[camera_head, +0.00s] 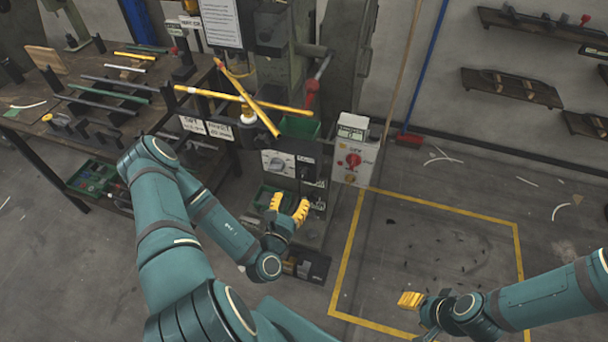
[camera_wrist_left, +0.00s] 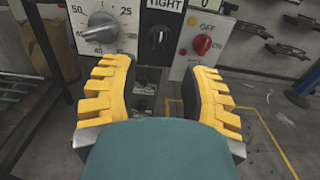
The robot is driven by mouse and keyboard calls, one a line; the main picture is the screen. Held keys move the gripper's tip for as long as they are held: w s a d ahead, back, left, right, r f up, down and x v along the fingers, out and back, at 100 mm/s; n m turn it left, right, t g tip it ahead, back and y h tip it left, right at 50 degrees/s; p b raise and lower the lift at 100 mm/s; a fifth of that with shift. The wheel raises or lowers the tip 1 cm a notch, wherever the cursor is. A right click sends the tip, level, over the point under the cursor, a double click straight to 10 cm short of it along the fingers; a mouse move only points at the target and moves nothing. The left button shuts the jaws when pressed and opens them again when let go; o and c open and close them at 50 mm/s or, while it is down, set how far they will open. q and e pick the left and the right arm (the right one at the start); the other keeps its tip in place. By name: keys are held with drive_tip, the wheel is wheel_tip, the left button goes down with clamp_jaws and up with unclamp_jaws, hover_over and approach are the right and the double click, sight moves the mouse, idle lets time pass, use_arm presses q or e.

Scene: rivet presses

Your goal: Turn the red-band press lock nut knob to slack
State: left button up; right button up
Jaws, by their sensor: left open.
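The press (camera_head: 275,85) stands behind my left gripper. A black knob (camera_wrist_left: 157,38) sits on a dark plate below a label reading TIGHT; its pointer looks close to upright. In the head view this dark panel (camera_head: 306,165) is small and the knob's setting is unclear. A silver dial knob (camera_wrist_left: 103,28) with numbers is left of it, and a red switch knob (camera_head: 353,160) with ON and OFF marks is right of it. My left gripper (camera_head: 288,206) is open and empty below and in front of the panel. My right gripper (camera_head: 410,300) is at lower right; its opening is unclear.
A workbench (camera_head: 60,125) with rods and tools stands at left. Yellow bars (camera_head: 235,97) stick out in front of the press above the panel. A green bin (camera_head: 300,127) sits above the controls.

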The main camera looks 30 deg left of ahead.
sight(303, 177)
use_arm(q)
drive_tip(key=b+x, duration=0.1)
drive_tip(key=x, duration=0.9)
drive_tip(key=shift+d+b, duration=0.1)
drive_tip(key=shift+b, duration=0.2)
clamp_jaws()
